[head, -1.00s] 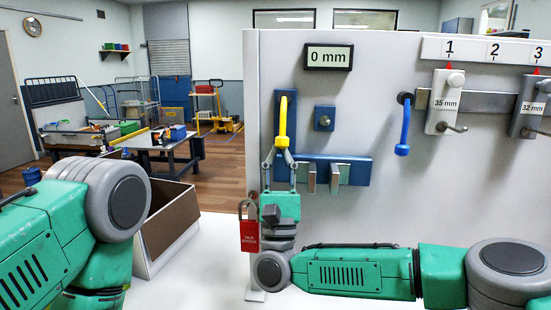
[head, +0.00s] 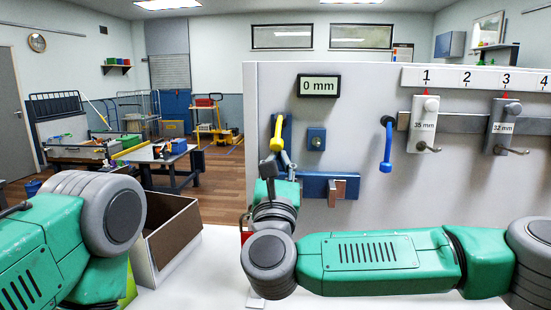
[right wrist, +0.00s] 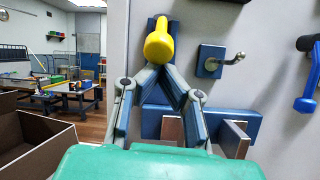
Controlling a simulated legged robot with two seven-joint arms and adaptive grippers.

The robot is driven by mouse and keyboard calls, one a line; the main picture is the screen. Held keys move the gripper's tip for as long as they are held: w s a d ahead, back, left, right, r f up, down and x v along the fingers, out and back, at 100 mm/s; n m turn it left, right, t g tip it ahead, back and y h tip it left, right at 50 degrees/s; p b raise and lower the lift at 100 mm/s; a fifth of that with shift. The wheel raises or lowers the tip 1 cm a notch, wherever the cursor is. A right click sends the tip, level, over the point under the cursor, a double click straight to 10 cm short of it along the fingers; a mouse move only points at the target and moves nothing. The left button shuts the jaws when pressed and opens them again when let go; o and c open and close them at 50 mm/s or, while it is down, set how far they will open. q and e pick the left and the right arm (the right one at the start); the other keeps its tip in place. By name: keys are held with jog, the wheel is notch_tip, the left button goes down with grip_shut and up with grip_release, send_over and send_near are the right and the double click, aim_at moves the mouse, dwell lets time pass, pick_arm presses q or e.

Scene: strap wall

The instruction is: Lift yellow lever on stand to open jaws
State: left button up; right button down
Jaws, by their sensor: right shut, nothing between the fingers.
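The yellow lever (head: 277,134) hangs down on its blue stand on the grey wall panel, its rounded end low. It also shows in the right wrist view (right wrist: 159,45). My right gripper (head: 284,160) is just below the lever's end, its fingers pointing up. In the right wrist view the fingertips (right wrist: 161,72) come together right under or behind the yellow end; contact is unclear. The fingers are shut with nothing between them. The jaws (head: 337,189) on the blue bar are right of the gripper, partly hidden by it. My left gripper is out of view.
A display (head: 318,86) above reads 0 mm. A blue hook plate (head: 316,139) and a blue lever (head: 387,148) are to the right. A red padlock (head: 244,226) is mostly hidden by my right arm. An open box (head: 165,235) stands left of the panel.

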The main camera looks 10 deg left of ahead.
aim_at(276, 144)
jog(key=r+g+p, duration=0.1)
jog(key=s+r+g+p, duration=0.1)
jog(key=r, duration=0.1)
jog(key=shift+s+a+g+p, duration=0.1)
jog(key=shift+s+g+p, duration=0.1)
jog(key=shift+g+p, duration=0.15)
notch_tip(276, 144, up, 2)
jog(key=shift+a+g+p, duration=0.1)
jog(key=shift+g+p, duration=0.65)
jog(key=shift+p, duration=0.05)
jog(key=shift+s+r, duration=0.1)
jog(key=shift+r, duration=0.1)
